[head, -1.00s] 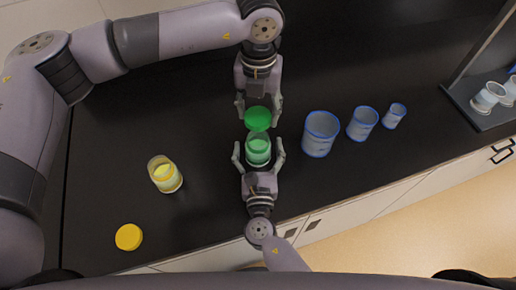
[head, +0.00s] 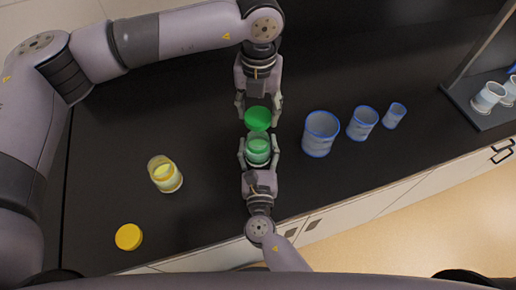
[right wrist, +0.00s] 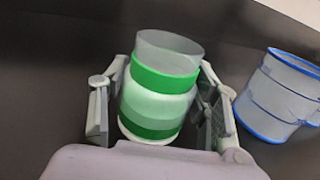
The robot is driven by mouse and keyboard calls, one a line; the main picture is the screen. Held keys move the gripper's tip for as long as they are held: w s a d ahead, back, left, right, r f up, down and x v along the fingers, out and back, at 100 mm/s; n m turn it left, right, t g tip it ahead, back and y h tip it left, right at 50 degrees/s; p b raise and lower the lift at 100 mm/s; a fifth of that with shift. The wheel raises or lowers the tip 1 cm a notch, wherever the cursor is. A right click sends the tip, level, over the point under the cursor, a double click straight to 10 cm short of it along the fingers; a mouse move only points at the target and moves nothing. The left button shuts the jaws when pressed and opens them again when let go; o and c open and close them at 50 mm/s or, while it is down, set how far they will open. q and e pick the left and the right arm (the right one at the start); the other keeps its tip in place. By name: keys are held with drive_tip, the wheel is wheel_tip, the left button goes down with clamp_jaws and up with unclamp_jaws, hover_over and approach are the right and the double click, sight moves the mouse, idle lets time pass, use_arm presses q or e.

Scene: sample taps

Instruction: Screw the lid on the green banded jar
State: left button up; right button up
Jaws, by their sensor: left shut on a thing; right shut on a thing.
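The green lid (head: 257,118) is held just beyond the jar's mouth in the head view. My left gripper (head: 258,112) is shut on this lid. The lid is not visible in the right wrist view, and I cannot tell its exact height above the jar.
A yellow banded jar (head: 165,174) and a yellow lid (head: 128,237) are on the left. Several blue-rimmed containers stand on the right; the nearest is a large blue-rimmed beaker (head: 320,134). A grey rack (head: 480,112) with white cups is at the far right.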

drive_tip(key=c, duration=0.8)
use_arm(q)
hover_over(258, 136)
drive_tip(key=shift+f, duration=2.5)
use_arm(e)
drive_tip(key=shift+o, duration=0.2)
use_arm(q)
drive_tip(key=shift+f, duration=0.9)
drive_tip(key=shift+f, duration=0.6)
